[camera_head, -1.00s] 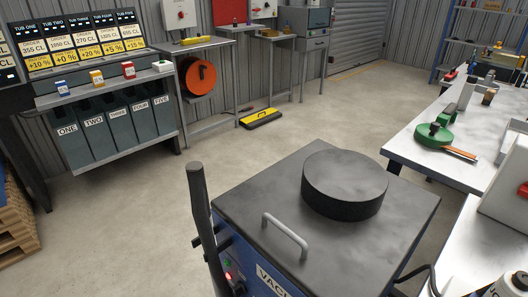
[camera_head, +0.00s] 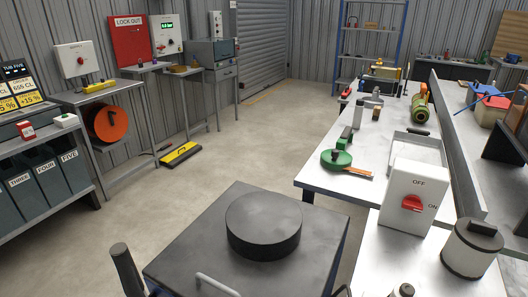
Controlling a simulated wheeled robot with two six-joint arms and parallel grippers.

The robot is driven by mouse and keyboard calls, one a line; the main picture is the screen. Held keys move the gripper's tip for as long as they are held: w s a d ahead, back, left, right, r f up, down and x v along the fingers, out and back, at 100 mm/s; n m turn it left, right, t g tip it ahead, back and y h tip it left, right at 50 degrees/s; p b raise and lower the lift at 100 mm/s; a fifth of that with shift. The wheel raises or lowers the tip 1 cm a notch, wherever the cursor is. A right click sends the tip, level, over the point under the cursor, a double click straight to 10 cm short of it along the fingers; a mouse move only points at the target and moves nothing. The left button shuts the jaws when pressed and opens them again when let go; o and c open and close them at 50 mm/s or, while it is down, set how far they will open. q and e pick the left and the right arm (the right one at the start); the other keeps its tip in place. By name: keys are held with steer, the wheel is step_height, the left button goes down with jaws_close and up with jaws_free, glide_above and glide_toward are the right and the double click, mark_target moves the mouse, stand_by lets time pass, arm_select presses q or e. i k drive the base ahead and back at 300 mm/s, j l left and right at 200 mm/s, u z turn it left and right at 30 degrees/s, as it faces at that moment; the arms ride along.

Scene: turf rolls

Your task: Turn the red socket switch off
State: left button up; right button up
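A white switch box (camera_head: 399,184) stands on the metal bench at the right. On its front is a red rotary switch (camera_head: 412,203), with OFF printed above it and ON to its right. The red handle looks to lie sideways, level with the ON mark; its exact angle is hard to tell. Another white box (camera_head: 72,58) with a small red knob (camera_head: 81,61) hangs on the left wall; its marks are too small to read. Neither of my grippers is in view.
A dark-topped machine with a round black lid (camera_head: 264,222) stands close in front. A grey-white canister (camera_head: 471,250) is right of the switch box. A green tool (camera_head: 336,158) and a tray (camera_head: 417,148) lie behind it. Open floor (camera_head: 250,150) is left of the bench.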

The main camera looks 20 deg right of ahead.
mark_target(411, 202)
steer(key=z, duration=1.8)
